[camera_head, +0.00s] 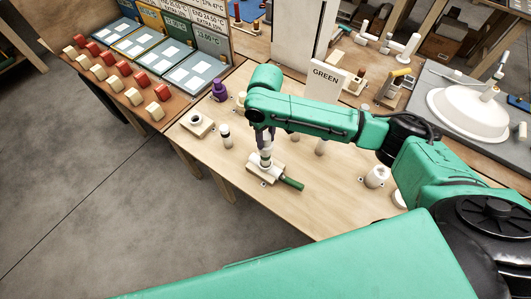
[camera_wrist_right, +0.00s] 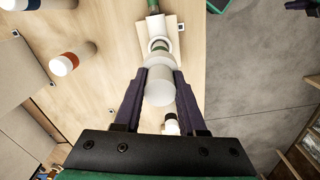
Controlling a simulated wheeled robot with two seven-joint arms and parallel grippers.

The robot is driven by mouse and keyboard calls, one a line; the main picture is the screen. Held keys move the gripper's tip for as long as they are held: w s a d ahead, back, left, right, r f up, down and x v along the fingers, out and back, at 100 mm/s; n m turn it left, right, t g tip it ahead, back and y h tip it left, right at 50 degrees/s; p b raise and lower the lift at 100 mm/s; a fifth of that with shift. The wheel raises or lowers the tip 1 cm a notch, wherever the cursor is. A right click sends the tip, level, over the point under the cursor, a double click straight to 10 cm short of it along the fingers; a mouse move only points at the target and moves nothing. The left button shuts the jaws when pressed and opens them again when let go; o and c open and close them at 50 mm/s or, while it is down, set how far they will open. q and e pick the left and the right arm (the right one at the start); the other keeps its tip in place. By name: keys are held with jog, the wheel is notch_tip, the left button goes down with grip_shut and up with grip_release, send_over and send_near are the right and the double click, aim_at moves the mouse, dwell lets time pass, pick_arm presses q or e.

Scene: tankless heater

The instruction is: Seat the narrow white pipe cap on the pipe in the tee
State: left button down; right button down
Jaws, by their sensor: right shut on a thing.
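My right gripper (camera_head: 265,136) is shut on the narrow white pipe cap, which shows between its dark fingertips in the right wrist view (camera_wrist_right: 160,82). The gripper (camera_wrist_right: 159,92) points down over the tee. The tee (camera_head: 265,171) sits in a pale holder on the table, with a green pipe (camera_head: 292,184) running out to the right. In the right wrist view the cap lines up with the tee's round upright opening (camera_wrist_right: 159,45). Cap and tee overlap in both views, so I cannot tell how far the cap is on the pipe. My left gripper is not in view.
A pale block with a round hole (camera_head: 197,123), a purple fitting (camera_head: 219,91) and a small white-and-dark piece (camera_head: 226,136) stand left of the tee. A white cup-shaped fitting (camera_head: 376,177) stands to the right. The table's front edge is close to the tee.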

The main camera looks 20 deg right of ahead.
aim_at(266, 145)
jog(key=shift+f, duration=0.35)
jog(key=shift+f+b, duration=0.3)
jog(key=shift+f, duration=1.2)
dwell(1.4)
jog(key=shift+c, duration=2)
grip_release()
notch_tip(266, 145, up, 15)
jog(key=shift+f+b, duration=0.2)
jog(key=shift+b, duration=1)
jog(key=shift+s+f, duration=0.1)
jog(key=shift+f, duration=0.05)
